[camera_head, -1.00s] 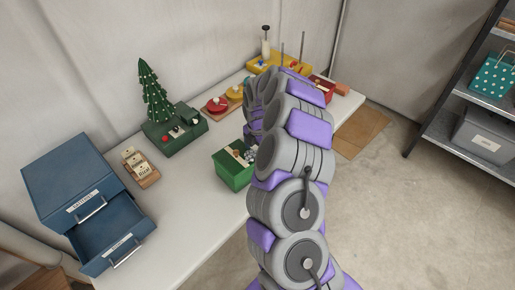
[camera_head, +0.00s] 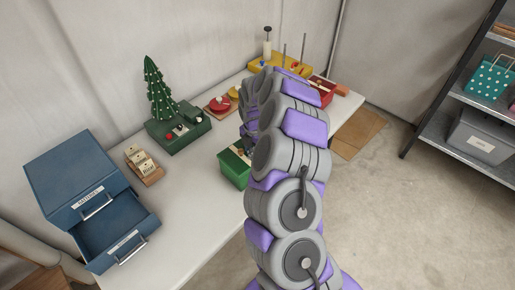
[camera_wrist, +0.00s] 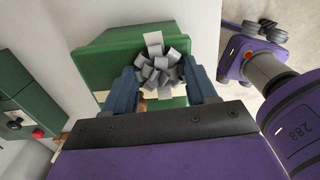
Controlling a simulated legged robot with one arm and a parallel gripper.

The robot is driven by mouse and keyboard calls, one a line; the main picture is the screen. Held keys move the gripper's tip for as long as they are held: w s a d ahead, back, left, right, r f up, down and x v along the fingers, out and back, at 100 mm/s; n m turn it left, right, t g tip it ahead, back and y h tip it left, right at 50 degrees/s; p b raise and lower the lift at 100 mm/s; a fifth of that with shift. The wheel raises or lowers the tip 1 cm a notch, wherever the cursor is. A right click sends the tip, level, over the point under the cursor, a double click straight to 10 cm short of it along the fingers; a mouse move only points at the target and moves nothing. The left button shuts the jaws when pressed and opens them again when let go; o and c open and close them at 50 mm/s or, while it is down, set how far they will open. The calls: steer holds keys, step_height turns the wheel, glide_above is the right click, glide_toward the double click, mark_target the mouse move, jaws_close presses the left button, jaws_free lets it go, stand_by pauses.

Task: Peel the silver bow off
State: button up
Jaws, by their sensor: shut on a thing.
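The silver bow (camera_wrist: 158,68) sits between the two blue fingers of my gripper (camera_wrist: 162,88) in the wrist view. My gripper is shut on it, with a finger on each side. The bow is in front of the green gift box (camera_wrist: 115,52), which has a pale ribbon band. I cannot tell whether the bow still touches the box. In the head view the green box (camera_head: 234,168) stands on the table, partly behind my arm, which hides the bow and most of my gripper.
A blue drawer cabinet (camera_head: 75,180) with an open drawer stands at the table's left end. Bare table (camera_head: 185,215) lies in front.

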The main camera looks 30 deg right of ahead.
steer(key=shift+a+r, duration=0.1)
steer(key=shift+a, duration=0.1)
steer(key=shift+d, duration=1.15)
steer(key=shift+a+r, duration=0.15)
steer(key=shift+a, duration=0.85)
steer(key=shift+d, duration=0.85)
steer(key=shift+a+r, duration=0.1)
steer(key=shift+a, duration=0.55)
steer(key=shift+d, duration=0.1)
steer(key=shift+d+p, duration=0.3)
steer(key=shift+d, duration=0.1)
steer(key=shift+a, duration=0.15)
